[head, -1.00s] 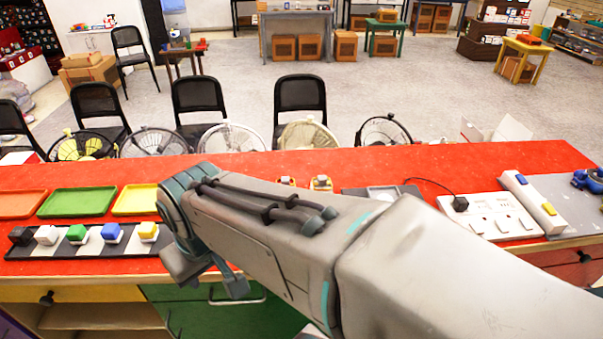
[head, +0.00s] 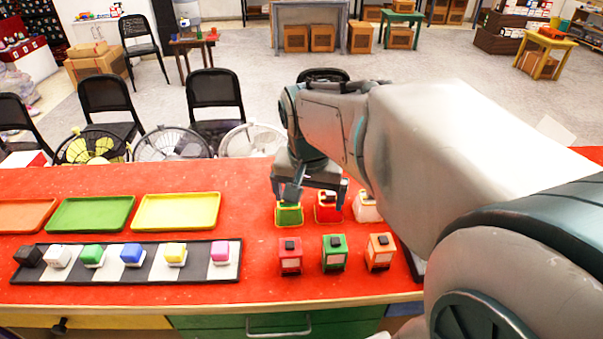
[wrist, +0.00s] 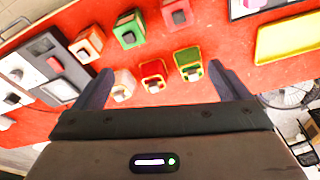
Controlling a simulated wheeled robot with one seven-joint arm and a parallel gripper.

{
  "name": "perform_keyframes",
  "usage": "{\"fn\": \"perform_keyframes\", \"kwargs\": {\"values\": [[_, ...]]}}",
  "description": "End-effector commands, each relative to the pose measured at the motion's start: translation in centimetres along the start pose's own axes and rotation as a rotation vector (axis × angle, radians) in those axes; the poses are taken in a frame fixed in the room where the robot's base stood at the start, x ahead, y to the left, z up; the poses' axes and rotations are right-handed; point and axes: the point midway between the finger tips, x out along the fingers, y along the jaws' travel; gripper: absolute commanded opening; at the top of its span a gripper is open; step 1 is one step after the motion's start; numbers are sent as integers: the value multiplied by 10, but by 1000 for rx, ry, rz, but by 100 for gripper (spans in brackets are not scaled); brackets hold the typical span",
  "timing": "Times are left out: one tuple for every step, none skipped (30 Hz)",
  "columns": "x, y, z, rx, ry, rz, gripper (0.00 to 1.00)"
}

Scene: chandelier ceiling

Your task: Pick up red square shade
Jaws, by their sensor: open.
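Several small coloured shades with dark or pale tops stand on the red tabletop in two rows. A red one (head: 290,257) stands at the left of the near row; in the wrist view it is at the top (wrist: 175,14). Another red one with yellow trim (head: 328,208) stands in the middle of the far row, also in the wrist view (wrist: 153,77). I cannot tell which is the red square shade. My gripper (head: 316,190) is open and empty above the far row, fingers pointing down. In the wrist view its fingers (wrist: 160,82) spread either side of the far row.
Beside the red ones stand green (head: 334,254) and orange (head: 380,251) shades, and a green one with yellow trim (head: 289,214). A striped board (head: 190,262) with several coloured blocks lies left. Green (head: 90,213) and yellow (head: 176,211) trays lie behind it. Chairs and fans stand beyond the table.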

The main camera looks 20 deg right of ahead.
Motion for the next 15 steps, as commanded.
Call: {"fn": "perform_keyframes", "kwargs": {"values": [[13,-1,-16,91,-13,16,96],[16,-2,-25,148,-20,25,96],[22,-2,-38,224,-28,37,96],[27,-3,-47,280,-34,45,96],[31,-4,-56,337,-41,52,96],[38,-5,-67,412,-49,61,96],[44,-5,-76,470,-55,68,96],[49,-5,-85,526,-61,75,96],[57,-4,-97,602,-69,84,96],[64,-3,-106,660,-75,90,96],[70,-3,-114,716,-82,97,96],[78,-1,-126,792,-90,104,96],[85,0,-134,848,-96,109,96],[91,2,-141,901,-102,115,96],[99,4,-151,970,-110,121,96]]}}
